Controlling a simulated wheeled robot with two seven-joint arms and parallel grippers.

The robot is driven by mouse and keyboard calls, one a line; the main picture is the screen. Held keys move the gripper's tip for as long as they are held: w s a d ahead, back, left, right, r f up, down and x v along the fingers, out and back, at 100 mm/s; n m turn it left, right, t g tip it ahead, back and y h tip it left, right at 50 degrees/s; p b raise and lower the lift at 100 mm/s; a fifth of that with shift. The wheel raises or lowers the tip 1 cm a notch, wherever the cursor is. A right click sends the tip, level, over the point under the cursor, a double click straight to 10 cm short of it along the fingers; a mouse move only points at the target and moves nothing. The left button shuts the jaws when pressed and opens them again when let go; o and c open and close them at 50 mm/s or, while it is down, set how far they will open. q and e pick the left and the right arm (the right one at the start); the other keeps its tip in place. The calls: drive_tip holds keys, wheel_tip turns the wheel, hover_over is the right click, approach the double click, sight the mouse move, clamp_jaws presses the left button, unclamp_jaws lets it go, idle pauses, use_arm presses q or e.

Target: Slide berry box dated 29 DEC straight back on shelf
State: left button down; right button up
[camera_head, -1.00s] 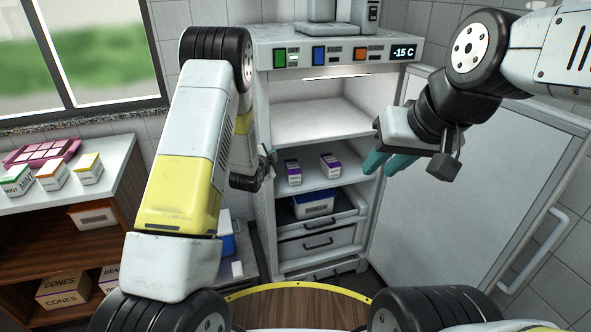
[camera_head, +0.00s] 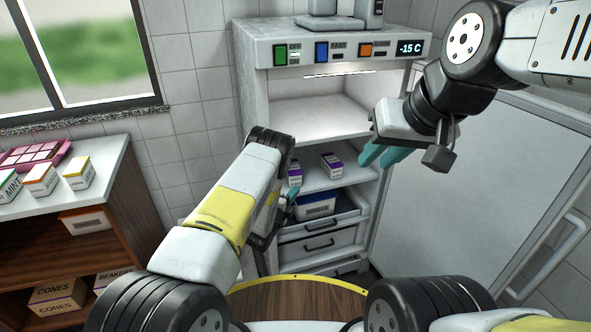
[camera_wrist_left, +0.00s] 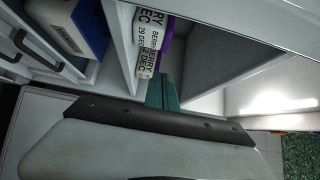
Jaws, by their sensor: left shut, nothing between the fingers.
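Two white and purple berry boxes stand on the freezer's middle shelf (camera_head: 318,182), a left one (camera_head: 295,173) and a right one (camera_head: 332,165). In the left wrist view a box print (camera_wrist_left: 147,38) reads BERRY 29 DEC. Other DEC print shows beside it, partly cut off, and I cannot tell which head-view box it belongs to. My left gripper (camera_head: 291,196) is shut and empty, just in front of and below the left box. Its teal fingers (camera_wrist_left: 163,92) show close to the printed box; I cannot tell if they touch. My right gripper (camera_head: 380,150) seems open and empty, right of the shelf.
Below the shelf is an open drawer with a blue and white container (camera_head: 316,204). The freezer door (camera_head: 470,190) stands open on the right. A counter (camera_head: 110,165) with several cartons is on the left. The upper compartment (camera_head: 315,118) is bare.

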sight(300, 175)
use_arm(q)
drive_tip(key=shift+w+d, duration=0.15)
drive_tip(key=shift+w, duration=1.75)
drive_tip(key=shift+w+d, duration=0.15)
drive_tip(key=shift+w, duration=1.7)
